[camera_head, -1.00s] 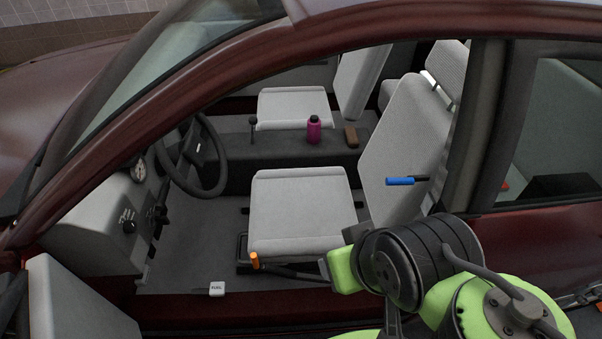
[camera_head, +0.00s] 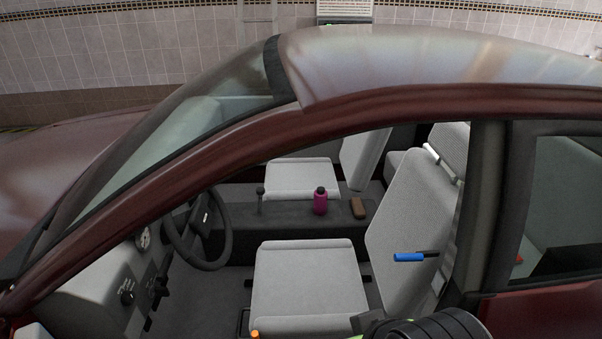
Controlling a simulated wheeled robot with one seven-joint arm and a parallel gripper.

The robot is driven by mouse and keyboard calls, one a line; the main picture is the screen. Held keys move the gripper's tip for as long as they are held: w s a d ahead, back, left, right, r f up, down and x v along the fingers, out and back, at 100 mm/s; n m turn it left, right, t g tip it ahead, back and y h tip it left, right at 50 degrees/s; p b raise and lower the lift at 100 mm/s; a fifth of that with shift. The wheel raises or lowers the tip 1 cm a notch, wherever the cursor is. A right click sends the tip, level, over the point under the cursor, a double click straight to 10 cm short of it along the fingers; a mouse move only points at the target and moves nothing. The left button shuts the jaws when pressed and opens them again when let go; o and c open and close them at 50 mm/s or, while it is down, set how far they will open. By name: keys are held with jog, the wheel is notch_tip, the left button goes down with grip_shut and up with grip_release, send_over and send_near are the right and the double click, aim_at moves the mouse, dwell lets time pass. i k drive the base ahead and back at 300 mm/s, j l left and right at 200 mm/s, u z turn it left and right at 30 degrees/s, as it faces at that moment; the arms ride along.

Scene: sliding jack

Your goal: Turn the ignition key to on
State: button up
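The light grey dashboard (camera_head: 85,291) of the dark red car is at the lower left, seen through the open driver's side. A round black knob (camera_head: 127,298) with small markings sits on the dashboard. A dark lever-like fitting (camera_head: 159,284) is just right of it, below the black steering wheel (camera_head: 205,261). I cannot tell at this size which of these, if either, is the ignition key, or how it is turned. My gripper is out of view.
The grey driver's seat (camera_head: 305,281) has a blue-handled lever (camera_head: 409,257) by its backrest. An orange-tipped handle (camera_head: 255,334) is low in front. A magenta bottle (camera_head: 320,203) and brown block (camera_head: 358,208) stand on the console. The door frame and roof (camera_head: 400,62) edge the opening.

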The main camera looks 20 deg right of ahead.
aim_at(163, 291)
jog(key=j+u, duration=0.2)
jog(key=u, duration=0.2)
jog(key=i+j+u, duration=0.1)
jog(key=u, duration=0.25)
jog(key=i+j+u, duration=0.1)
jog(key=j+u, duration=0.15)
jog(key=u, duration=0.15)
jog(key=i+j+u, duration=0.15)
jog(key=u, duration=0.2)
